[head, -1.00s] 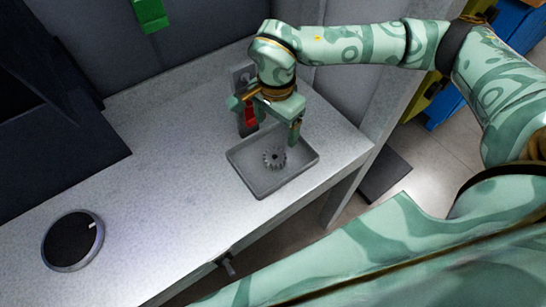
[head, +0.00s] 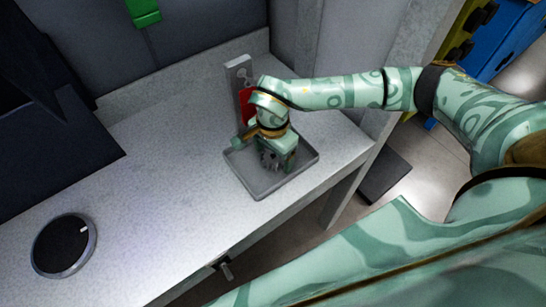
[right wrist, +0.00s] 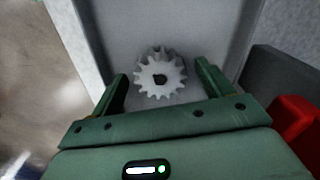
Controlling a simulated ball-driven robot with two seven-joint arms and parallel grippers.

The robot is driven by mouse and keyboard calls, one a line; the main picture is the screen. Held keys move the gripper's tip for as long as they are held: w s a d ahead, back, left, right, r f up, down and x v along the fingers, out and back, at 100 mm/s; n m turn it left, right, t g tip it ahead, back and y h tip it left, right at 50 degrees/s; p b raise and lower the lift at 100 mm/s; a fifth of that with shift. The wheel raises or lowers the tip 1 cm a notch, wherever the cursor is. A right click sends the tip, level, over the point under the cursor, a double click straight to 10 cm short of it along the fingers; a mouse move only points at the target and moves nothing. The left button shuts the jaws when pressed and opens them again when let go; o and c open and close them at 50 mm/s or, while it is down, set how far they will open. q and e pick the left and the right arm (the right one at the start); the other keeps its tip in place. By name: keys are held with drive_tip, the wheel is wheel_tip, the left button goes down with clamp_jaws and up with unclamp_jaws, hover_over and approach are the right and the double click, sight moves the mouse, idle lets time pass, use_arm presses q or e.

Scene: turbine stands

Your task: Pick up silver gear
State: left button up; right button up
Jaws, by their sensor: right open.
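The silver gear (head: 268,160) lies in a shallow grey tray (head: 268,191) on the counter and is partly hidden by my right gripper in the head view. My right gripper (head: 270,163) is low over the tray. In the right wrist view its two fingers (right wrist: 163,82) are open, one on each side of the gear, with gaps to it. My left gripper is not in view.
A grey upright stand (head: 238,73) with a red part (head: 246,103) is behind the tray. A round dark dial (head: 64,245) is at the counter's left front. A dark box-like structure (head: 50,130) is at the left. The counter between them is clear.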

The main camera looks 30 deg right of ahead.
sight(273, 158)
drive_tip(key=c, duration=1.5)
drive_tip(key=shift+r, duration=0.1)
drive_tip(key=shift+r, duration=0.15)
drive_tip(key=r, duration=0.1)
drive_tip(key=r+p, duration=0.1)
drive_tip(key=r, duration=0.1)
drive_tip(key=shift+s+r, duration=0.25)
drive_tip(key=shift+r, duration=0.15)
drive_tip(key=s+r, duration=0.3)
drive_tip(key=s, duration=0.1)
drive_tip(key=s+a+r+p, duration=0.1)
drive_tip(key=s+r, duration=0.1)
drive_tip(key=s, duration=0.3)
drive_tip(key=s+a+r+p, duration=0.1)
drive_tip(key=s+r, duration=0.2)
drive_tip(key=s, duration=0.1)
drive_tip(key=shift+s+r, duration=0.2)
drive_tip(key=shift+r, duration=0.15)
